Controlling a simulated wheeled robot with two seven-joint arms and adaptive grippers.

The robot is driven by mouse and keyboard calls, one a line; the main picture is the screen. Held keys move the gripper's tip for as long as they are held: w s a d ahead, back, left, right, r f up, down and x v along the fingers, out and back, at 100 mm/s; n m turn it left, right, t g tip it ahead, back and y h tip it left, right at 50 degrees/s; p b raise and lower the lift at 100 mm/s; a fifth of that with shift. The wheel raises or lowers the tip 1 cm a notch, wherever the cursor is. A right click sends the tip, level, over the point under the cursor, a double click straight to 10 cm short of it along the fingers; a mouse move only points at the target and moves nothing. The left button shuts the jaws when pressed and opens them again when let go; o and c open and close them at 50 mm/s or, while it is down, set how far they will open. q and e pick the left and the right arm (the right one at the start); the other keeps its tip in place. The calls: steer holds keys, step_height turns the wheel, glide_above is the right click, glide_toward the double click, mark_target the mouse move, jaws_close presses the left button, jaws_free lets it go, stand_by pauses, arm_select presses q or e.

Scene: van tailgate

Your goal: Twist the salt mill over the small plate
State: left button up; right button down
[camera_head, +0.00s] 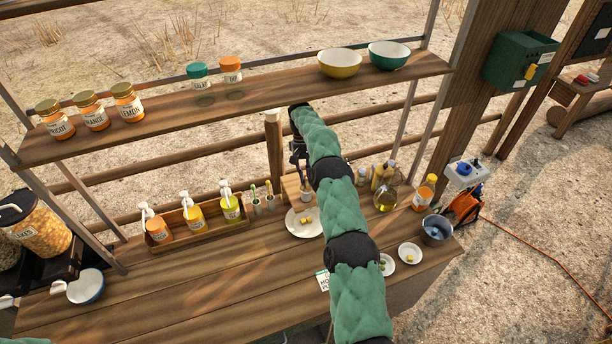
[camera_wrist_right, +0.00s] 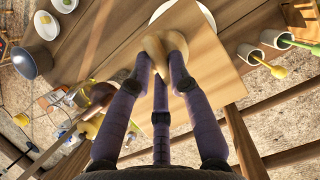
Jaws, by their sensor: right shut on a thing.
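My right gripper (camera_wrist_right: 163,48) is shut on a tan wooden piece (camera_wrist_right: 153,44), which looks like the top of the salt mill. In the head view, my right gripper (camera_head: 299,163) reaches down at the back of the worktop. A small labelled body (camera_head: 306,192) shows below it, over or at the wooden board. A white plate (camera_head: 293,227) with yellowish bits lies just in front; its edge shows in the right wrist view (camera_wrist_right: 208,17). Two smaller white plates, one (camera_head: 411,259) right of the other (camera_head: 385,272), lie farther right. My left gripper is not in view.
A bottle crate (camera_head: 190,231) stands left, with small brush pots (camera_head: 270,203) beside it. Oil bottles (camera_head: 385,199), an orange bottle (camera_head: 424,193) and a metal pail (camera_head: 436,231) stand right. A shelf (camera_head: 270,93) with jars and bowls runs above.

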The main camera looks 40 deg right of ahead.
steer(key=shift+r+m, duration=0.1)
steer(key=shift+m, duration=0.2)
steer(key=c, duration=1.1)
jaws_free()
steer(key=shift+c, duration=0.2)
